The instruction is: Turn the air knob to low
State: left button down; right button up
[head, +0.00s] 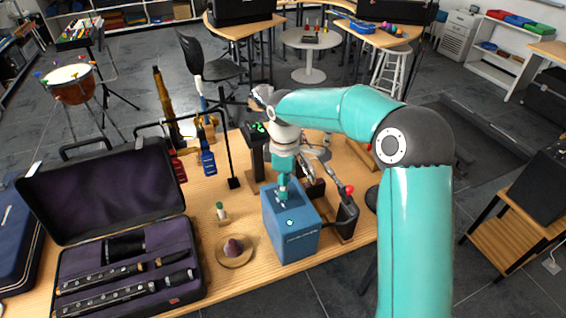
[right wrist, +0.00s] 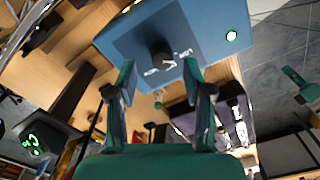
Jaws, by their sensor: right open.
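A blue box (head: 290,225) stands on the wooden table in the head view. The box also fills the top of the right wrist view (right wrist: 215,25). A dark round knob (right wrist: 162,57) with white markings beside it sits on its face; the lettering is too small to read. My right gripper (right wrist: 160,78) is open, one finger on each side of the knob in the wrist view; contact cannot be told. In the head view the right gripper (head: 283,188) is just above the box top and largely hides the knob. My left gripper is in neither view.
An open case (head: 110,190) with dark instrument parts lies left. A green-lit device (head: 256,140) stands behind.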

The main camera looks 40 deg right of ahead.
notch_tip(320, 180, up, 10)
jog(key=shift+f, duration=0.2)
jog(key=shift+w, duration=0.1)
dwell(0.3)
